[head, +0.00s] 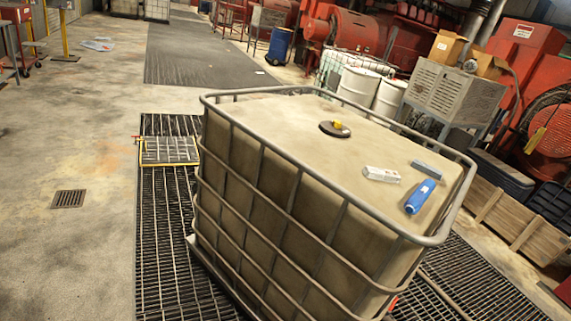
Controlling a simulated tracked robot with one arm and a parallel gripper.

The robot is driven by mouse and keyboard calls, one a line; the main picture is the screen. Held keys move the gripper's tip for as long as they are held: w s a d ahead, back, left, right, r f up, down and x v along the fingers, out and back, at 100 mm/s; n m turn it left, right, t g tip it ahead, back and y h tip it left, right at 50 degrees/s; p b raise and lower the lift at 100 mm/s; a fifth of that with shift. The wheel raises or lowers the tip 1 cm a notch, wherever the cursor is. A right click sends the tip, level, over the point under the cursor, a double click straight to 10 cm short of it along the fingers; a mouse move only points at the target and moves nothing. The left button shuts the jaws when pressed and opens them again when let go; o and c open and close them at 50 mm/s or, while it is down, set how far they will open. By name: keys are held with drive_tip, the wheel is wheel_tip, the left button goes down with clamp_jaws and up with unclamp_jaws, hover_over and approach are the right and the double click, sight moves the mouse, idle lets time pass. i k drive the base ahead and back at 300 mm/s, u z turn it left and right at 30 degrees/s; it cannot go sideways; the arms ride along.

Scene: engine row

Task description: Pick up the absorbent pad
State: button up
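No thing in view is clearly the absorbent pad. A flat, pale blue-white crumpled sheet (98,45) lies on the concrete floor at the far upper left; it is too small to tell whether it is the pad. On top of the caged tank (255,108) lie a white box (381,174), a small blue-grey box (427,168) and a blue cylinder-like item (420,196). My gripper is not in view.
The caged tank stands large in front on dark floor grating (160,245). A yellow-edged framed panel (169,151) lies left of it. White drums (357,86), a blue barrel (280,46) and red machines crowd the right. The concrete floor at left is mostly clear, with a drain (69,199).

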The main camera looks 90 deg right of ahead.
sight(377, 174)
drive_tip(key=u, duration=0.05)
drive_tip(key=i, duration=1.3)
drive_tip(key=z, duration=2.35)
drive_tip(key=i, duration=2.45)
drive_tip(key=z, duration=1.55)
